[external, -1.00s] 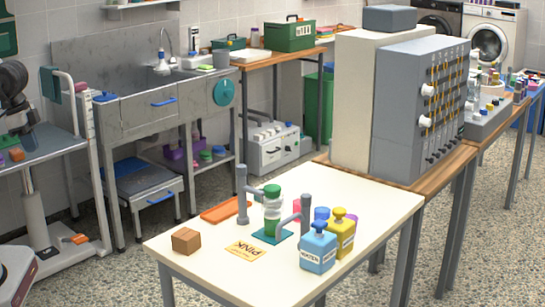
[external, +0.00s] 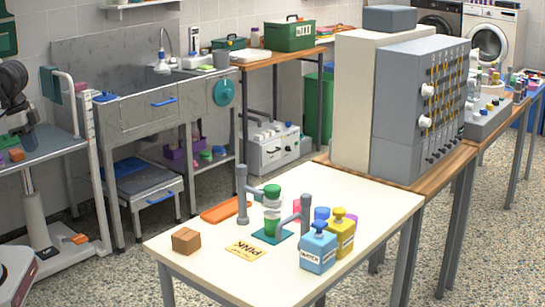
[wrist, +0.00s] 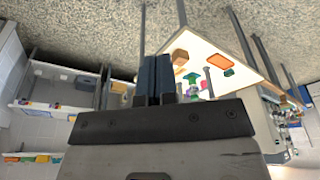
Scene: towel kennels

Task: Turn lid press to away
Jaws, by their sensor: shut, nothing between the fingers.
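The lid press stands on the cream table, with a clear, green-capped jar (external: 272,212) on a teal base plate (external: 263,236). A grey upright with a side arm stands to its left (external: 242,195), and another to its right (external: 305,215); I cannot tell which parts turn. In the wrist view my gripper (wrist: 157,70) is shut and empty, with its dark fingers together. The table's objects show small beyond it at upper right, apart from the fingers. In the external view part of my dark arm shows at the left edge, far from the press.
A tall grey cabinet (external: 405,110) stands behind.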

